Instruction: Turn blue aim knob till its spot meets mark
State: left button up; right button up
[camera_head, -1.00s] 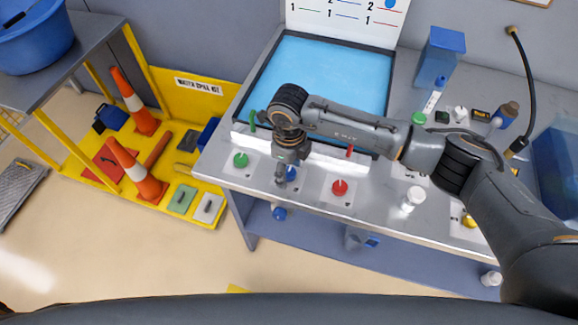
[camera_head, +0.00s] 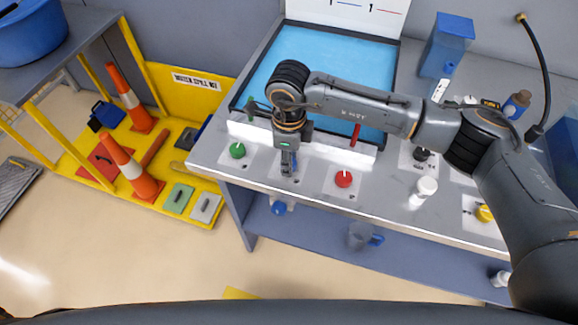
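My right arm reaches in from the right, and its gripper (camera_head: 287,168) points down at the front edge of the workbench. It is over the place of the blue knob, between the green knob (camera_head: 237,150) and the red knob (camera_head: 344,179). My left gripper is not in view.
A blue-bottomed tray (camera_head: 329,75) lies behind the knobs. A blue container (camera_head: 447,42) stands at the back. A mug (camera_head: 360,236) sits on the lower shelf.

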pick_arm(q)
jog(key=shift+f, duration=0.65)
pick_arm(e)
jog(key=shift+n, duration=0.4)
jog(key=o, duration=1.1)
jog(key=shift+o, duration=0.3)
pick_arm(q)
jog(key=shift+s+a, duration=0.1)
pick_arm(e)
jog(key=shift+r, duration=0.1)
notch_tip(320, 180, up, 12)
